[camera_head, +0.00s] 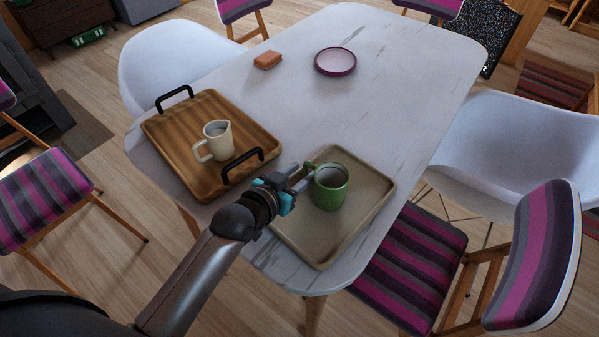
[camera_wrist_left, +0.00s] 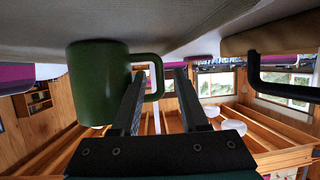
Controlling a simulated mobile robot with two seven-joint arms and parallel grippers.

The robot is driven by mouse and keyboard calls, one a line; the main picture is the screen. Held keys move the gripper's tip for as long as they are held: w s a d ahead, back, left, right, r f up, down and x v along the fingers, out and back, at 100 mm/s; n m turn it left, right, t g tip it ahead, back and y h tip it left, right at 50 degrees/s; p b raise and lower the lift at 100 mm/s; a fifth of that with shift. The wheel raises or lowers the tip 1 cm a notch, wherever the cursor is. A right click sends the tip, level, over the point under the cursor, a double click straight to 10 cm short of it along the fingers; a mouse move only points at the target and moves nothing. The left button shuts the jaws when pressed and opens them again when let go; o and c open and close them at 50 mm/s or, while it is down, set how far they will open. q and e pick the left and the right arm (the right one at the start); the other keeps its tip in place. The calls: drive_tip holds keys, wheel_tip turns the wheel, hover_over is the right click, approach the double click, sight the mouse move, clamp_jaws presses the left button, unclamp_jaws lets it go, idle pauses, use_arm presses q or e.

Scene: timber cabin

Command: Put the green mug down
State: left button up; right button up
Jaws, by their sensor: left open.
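The green mug (camera_head: 331,190) stands upright on the beige tray (camera_head: 322,250) at the near end of the table. My left gripper (camera_head: 303,178) is at the mug's left side, by its handle. In the left wrist view, which is upside down, the green mug (camera_wrist_left: 97,85) has its base against the tray surface (camera_wrist_left: 190,22). There the open fingers of my left gripper (camera_wrist_left: 153,88) point at the handle, one on each side of its outer bar. My right gripper is not in view.
A wooden tray (camera_head: 188,112) with black handles holds a cream jug (camera_head: 217,141) left of my gripper. A plum plate (camera_head: 335,61) and an orange-brown block (camera_head: 267,60) lie farther back. The table (camera_head: 400,85) is clear at the back right. Chairs surround it.

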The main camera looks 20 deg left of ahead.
use_arm(q)
drive_tip(key=shift+r, duration=0.1)
drive_tip(key=shift+s+r, duration=0.1)
drive_tip(key=shift+r, duration=0.05)
drive_tip(key=p+v, duration=0.3)
drive_tip(key=v, duration=0.7)
drive_tip(key=shift+s+a+r, duration=0.1)
drive_tip(key=shift+s+a, duration=0.05)
drive_tip(key=shift+s, duration=0.2)
drive_tip(key=shift+s+a+r, duration=0.1)
drive_tip(key=shift+s+r, duration=0.1)
drive_tip(key=shift+s, duration=0.25)
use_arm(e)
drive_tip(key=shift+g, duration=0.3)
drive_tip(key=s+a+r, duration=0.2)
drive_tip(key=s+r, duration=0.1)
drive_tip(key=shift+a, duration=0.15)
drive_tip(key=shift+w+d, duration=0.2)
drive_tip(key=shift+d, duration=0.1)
